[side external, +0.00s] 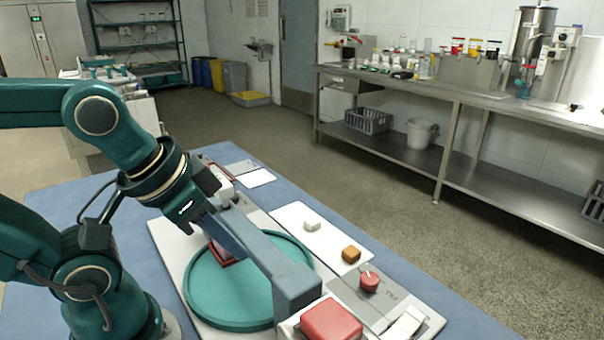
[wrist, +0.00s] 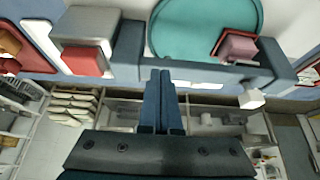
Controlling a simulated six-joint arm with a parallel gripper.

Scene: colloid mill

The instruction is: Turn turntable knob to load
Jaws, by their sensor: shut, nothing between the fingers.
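A round red knob (side external: 370,281) with a white mark stands on a grey panel at the right of the station in the side view. I cannot tell its setting. The green round turntable (side external: 215,305) lies left of it and also shows at the top of the wrist view (wrist: 185,30). A pink block (wrist: 239,46) sits in a red holder on the turntable. My gripper (wrist: 160,72) is shut and empty, its fingertips beside the blue-grey beam over the turntable. In the side view it is left of the knob, well apart from it.
The blue-grey beam (side external: 290,272) crosses above the turntable. A large red button (side external: 331,320) is in front of the knob panel. A white block (side external: 311,224) and an orange block (side external: 351,254) lie on a white plate. A white switch (side external: 408,322) is right of the button.

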